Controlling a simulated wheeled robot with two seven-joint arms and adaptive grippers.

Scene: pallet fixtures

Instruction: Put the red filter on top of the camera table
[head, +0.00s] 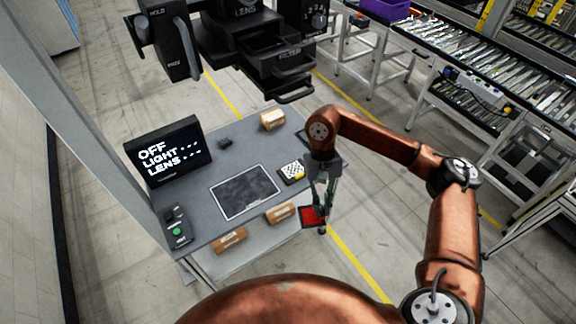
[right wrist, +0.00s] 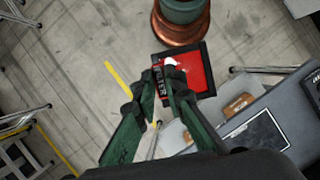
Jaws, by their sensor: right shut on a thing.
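The red filter (head: 312,217) is a flat red square with a dark frame, seen in the head view off the right front edge of the grey camera table (head: 205,195). My right gripper (head: 319,204) is shut on the red filter, which also shows in the right wrist view (right wrist: 196,70). The gripper's green fingers (right wrist: 168,85) hold the filter by its dark labelled edge, above the floor beside the table. The table also shows in the right wrist view (right wrist: 225,105). A dark rectangular panel with a light border (head: 245,191) lies on the tabletop. My left gripper is not in view.
More packages (head: 281,213) lie on a lower shelf. Black camera equipment (head: 265,45) hangs above the table's back.

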